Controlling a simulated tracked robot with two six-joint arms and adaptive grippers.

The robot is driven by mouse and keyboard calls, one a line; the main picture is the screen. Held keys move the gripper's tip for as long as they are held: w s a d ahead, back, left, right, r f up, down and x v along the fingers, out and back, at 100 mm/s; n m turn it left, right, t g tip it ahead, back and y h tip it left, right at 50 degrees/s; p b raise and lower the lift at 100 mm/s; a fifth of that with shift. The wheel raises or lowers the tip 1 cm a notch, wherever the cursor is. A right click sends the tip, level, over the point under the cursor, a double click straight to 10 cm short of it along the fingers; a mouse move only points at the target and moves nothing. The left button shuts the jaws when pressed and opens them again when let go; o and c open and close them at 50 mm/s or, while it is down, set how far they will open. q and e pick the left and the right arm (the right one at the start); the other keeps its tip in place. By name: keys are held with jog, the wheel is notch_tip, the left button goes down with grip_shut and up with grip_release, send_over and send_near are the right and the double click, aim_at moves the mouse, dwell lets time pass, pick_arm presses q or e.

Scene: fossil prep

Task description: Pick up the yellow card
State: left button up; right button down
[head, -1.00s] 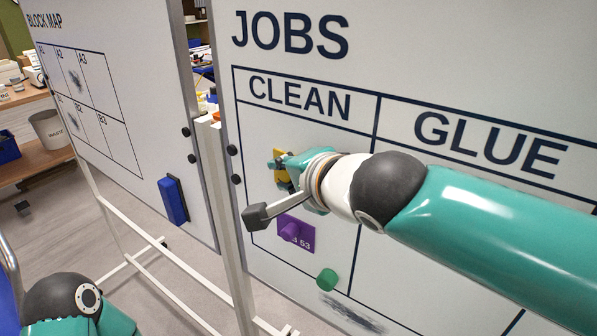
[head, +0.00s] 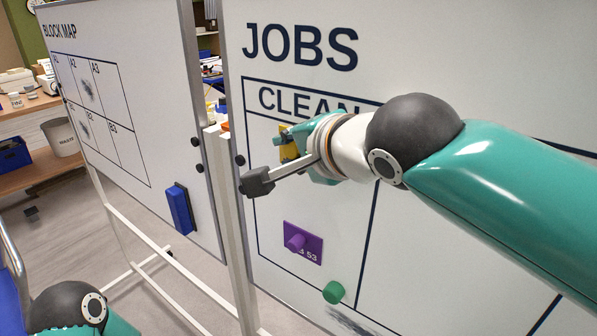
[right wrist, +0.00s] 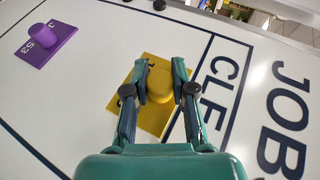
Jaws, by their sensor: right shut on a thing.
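The yellow card (right wrist: 151,117) has a round yellow knob (right wrist: 159,86) and lies in front of the JOBS board, by the line of the CLEAN heading. In the head view only a small part of the card (head: 287,151) shows behind my right gripper (head: 289,142). In the right wrist view, my right gripper (right wrist: 160,75) has a finger on each side of the knob and is shut on it. I cannot tell whether the card still touches the board. My left gripper is out of view.
The JOBS board (head: 420,60) also bears a purple card (head: 303,243) with a knob and a green round magnet (head: 334,292) below. The BLOCK MAP board (head: 150,60) stands at left, with a blue eraser (head: 180,208) on it. A bin (head: 60,138) stands behind.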

jog(key=s+a+b, duration=0.6)
jog(key=s+a, duration=0.5)
jog(key=s, duration=0.5)
jog(key=shift+a+r, duration=0.3)
jog(key=shift+r, duration=0.1)
